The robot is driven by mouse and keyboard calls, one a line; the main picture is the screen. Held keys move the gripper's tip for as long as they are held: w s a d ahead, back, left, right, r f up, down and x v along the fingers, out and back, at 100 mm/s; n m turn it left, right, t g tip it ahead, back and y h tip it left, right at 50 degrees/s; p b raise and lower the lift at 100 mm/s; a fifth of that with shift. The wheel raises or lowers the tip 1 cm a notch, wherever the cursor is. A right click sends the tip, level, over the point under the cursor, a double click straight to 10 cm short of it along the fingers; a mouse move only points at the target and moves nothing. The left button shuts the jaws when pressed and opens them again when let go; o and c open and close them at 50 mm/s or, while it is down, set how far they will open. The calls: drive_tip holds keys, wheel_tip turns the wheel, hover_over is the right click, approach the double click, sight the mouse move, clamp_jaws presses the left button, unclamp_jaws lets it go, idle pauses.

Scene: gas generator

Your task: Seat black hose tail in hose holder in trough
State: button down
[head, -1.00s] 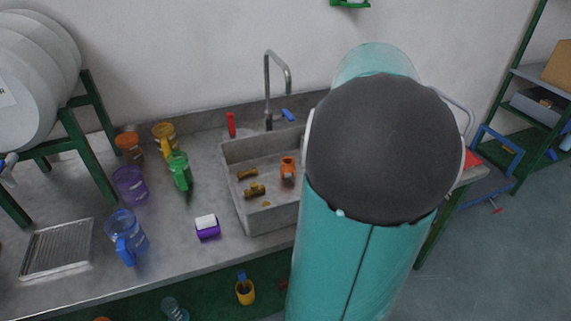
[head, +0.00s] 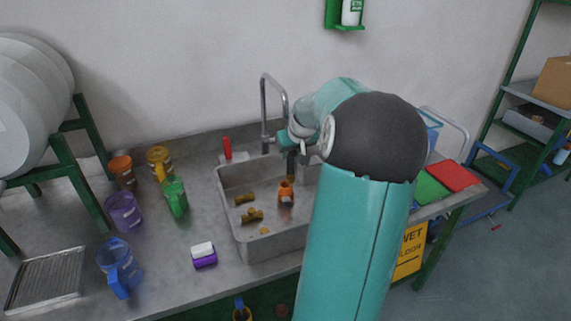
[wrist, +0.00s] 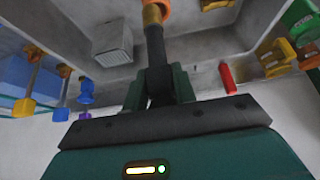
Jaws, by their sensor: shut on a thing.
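My gripper (wrist: 160,90) is shut on the black hose (wrist: 155,50), which runs away from the fingers to a brass end (wrist: 152,15). An orange piece (wrist: 162,5), apparently the hose holder, shows at the brass end in the wrist view. In the head view, the orange holder (head: 286,193) stands in the grey trough (head: 262,246). My gripper (head: 291,150) is above the holder, with the dark hose (head: 290,165) pointing down at it. I cannot tell whether the brass end is inside the holder or just above it.
Brass fittings (head: 250,216) lie in the trough. The faucet (head: 264,105) and a red item (head: 227,148) are behind it. A purple-and-white block (head: 204,254) sits near the front.

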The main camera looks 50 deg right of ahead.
sight(290, 172)
drive_tip(key=shift+w+d+f, duration=0.1)
drive_tip(key=shift+w+f, duration=0.85)
drive_tip(key=shift+f, duration=0.2)
drive_tip(key=shift+w+d+f, duration=0.1)
drive_tip(key=shift+w+f, duration=0.1)
drive_tip(key=shift+f, duration=1.65)
drive_tip(key=c, duration=0.9)
unclamp_jaws()
drive_tip(key=shift+c, duration=0.2)
